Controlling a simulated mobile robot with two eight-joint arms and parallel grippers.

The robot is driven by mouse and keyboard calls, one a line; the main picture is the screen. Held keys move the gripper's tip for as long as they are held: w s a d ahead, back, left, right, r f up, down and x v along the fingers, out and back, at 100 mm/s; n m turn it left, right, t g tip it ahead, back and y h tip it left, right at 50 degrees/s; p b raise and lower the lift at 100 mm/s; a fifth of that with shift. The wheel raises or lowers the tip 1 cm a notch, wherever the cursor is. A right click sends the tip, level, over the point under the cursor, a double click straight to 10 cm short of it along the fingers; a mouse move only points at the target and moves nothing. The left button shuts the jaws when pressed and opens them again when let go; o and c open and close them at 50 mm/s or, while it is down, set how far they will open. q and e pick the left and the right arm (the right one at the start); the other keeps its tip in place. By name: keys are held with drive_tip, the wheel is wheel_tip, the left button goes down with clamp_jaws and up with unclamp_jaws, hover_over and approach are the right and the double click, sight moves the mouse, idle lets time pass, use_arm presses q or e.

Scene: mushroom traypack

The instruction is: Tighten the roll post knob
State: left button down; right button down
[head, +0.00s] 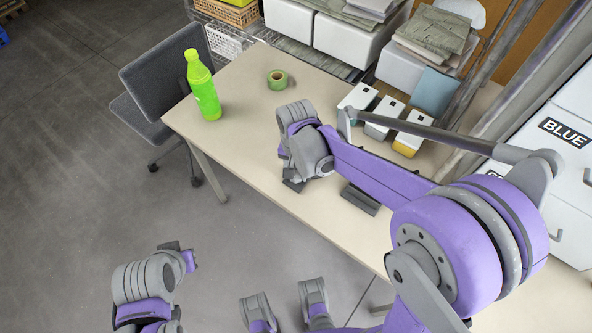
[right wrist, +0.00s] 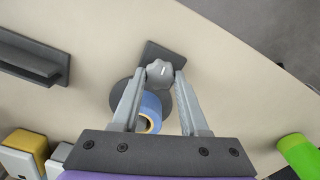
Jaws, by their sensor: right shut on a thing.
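A grey lobed knob (right wrist: 161,70) with a white mark shows in the right wrist view, above a dark disc and a dark base plate (right wrist: 172,52). A blue roll (right wrist: 151,108) sits beside it, partly behind my fingers. My right gripper (right wrist: 160,77) is shut on the knob, one finger on each side. In the head view my right wrist hides the knob and roll; only a dark edge of the base (head: 294,186) shows on the table. My left arm is at the lower left of the head view, off the table; its fingers cannot be made out.
The table (head: 246,140) carries a green bottle (head: 205,90), a green tape roll (head: 278,80), small white and yellow boxes (head: 409,138) and a dark bracket (head: 360,199). A chair (head: 160,82) stands at the left edge. Shelves with bins stand behind.

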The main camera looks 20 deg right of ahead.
sight(297, 175)
drive_tip(key=m, duration=0.6)
drive_tip(key=shift+m, duration=0.4)
idle(0.4)
drive_tip(key=shift+c, duration=2.1)
unclamp_jaws()
drive_tip(key=shift+r, duration=0.1)
wheel_tip(297, 175, up, 11)
drive_tip(key=p, duration=0.1)
drive_tip(key=shift+p, duration=0.3)
